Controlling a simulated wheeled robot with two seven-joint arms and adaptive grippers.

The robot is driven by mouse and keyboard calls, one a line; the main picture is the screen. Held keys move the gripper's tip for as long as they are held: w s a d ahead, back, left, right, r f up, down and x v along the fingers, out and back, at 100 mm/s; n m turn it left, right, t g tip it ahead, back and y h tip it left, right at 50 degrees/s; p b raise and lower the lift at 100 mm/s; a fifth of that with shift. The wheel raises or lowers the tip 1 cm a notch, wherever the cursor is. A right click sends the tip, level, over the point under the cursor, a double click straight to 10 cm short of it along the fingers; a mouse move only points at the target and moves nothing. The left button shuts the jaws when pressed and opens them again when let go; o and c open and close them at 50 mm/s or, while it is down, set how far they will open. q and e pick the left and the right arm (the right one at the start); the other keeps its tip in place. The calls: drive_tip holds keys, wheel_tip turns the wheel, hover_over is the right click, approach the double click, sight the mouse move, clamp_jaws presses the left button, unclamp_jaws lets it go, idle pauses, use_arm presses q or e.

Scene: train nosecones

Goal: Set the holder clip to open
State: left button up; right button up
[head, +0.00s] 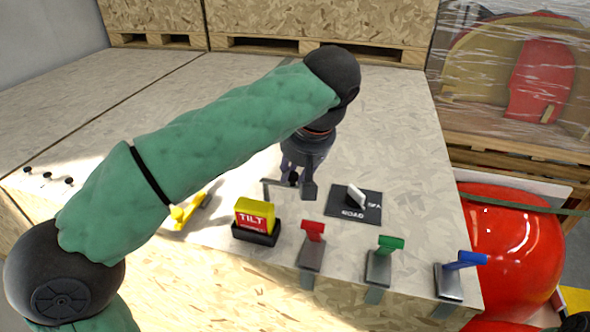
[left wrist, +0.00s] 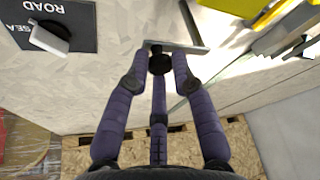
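A grey flat bracket (head: 272,188) with a black round knob (head: 293,179) stands on the board; it may be the holder clip, but no label shows. In the left wrist view the bracket (left wrist: 190,48) lies across the fingertips and the knob (left wrist: 160,63) sits between the fingers. My left gripper (head: 298,184) points down at the bracket, and it also shows in the left wrist view (left wrist: 163,68). Its fingers are apart, with gaps beside the knob. Whether a finger touches the bracket is unclear. My right gripper is not in view.
A ROAD/SEA switch (head: 357,199) is just right of the gripper. A yellow and red TILT block (head: 255,218) and a yellow lever (head: 188,213) are left. Red (head: 312,232), green (head: 389,244) and blue (head: 468,260) levers line the front edge. The board behind is clear.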

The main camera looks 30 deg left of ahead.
use_arm(q)
drive_tip(key=o, duration=0.4)
drive_tip(key=shift+a, duration=0.1)
drive_tip(key=shift+w, duration=0.1)
drive_tip(key=shift+v, duration=5.9)
drive_tip(key=shift+r, duration=0.1)
